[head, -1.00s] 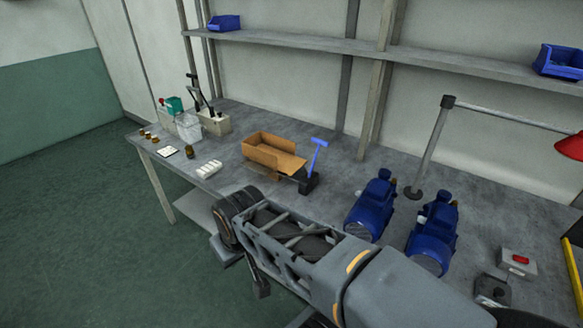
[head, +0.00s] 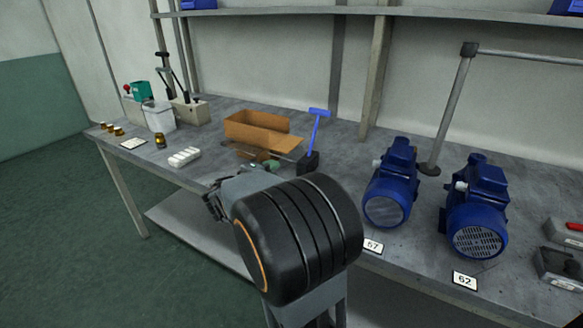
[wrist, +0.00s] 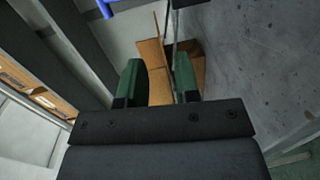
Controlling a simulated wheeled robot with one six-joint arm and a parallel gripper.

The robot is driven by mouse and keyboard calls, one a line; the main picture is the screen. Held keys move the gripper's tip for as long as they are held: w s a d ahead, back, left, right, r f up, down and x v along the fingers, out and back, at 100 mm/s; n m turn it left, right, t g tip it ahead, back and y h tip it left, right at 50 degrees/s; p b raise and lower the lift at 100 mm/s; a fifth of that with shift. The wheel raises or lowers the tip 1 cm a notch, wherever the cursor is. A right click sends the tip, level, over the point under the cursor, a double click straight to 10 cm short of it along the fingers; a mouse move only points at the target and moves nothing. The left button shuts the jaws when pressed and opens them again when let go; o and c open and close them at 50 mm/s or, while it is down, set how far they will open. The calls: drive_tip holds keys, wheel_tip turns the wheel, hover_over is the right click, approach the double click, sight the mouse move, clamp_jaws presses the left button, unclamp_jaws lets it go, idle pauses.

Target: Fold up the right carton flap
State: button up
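The open brown carton (head: 250,132) stands on the workbench. One flap (head: 283,147) sticks out at its right end, lying roughly flat toward the blue-handled stand; I take it as the right flap. My gripper (head: 268,164) is low at the carton's near side, and its green fingertip pads show just in front of the carton. In the wrist view my gripper (wrist: 158,82) is open, with brown cardboard (wrist: 155,60) seen between and beyond the two fingers. I cannot tell whether a finger touches it. My wrist hides part of the carton's near side.
A blue T-handle (head: 319,113) on a black base stands right of the flap. White parts (head: 184,157) lie left of the carton. Two blue pumps (head: 391,188) stand to the right. A shelf (head: 350,11) runs above. Bare bench lies behind the carton.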

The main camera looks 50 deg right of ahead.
sight(292, 149)
drive_tip(key=shift+w+d+f+n+t+h+b, duration=0.2)
drive_tip(key=shift+w+d+f+h+b, duration=0.1)
drive_tip(key=shift+w, duration=0.15)
drive_tip(key=shift+w+d+f+n+t+h+b, duration=0.2)
drive_tip(key=shift+w+h, duration=0.1)
drive_tip(key=shift+w, duration=0.1)
drive_tip(key=x, duration=1.3)
drive_tip(key=shift+w+d+r, duration=0.2)
drive_tip(key=shift+w+d, duration=0.1)
clamp_jaws()
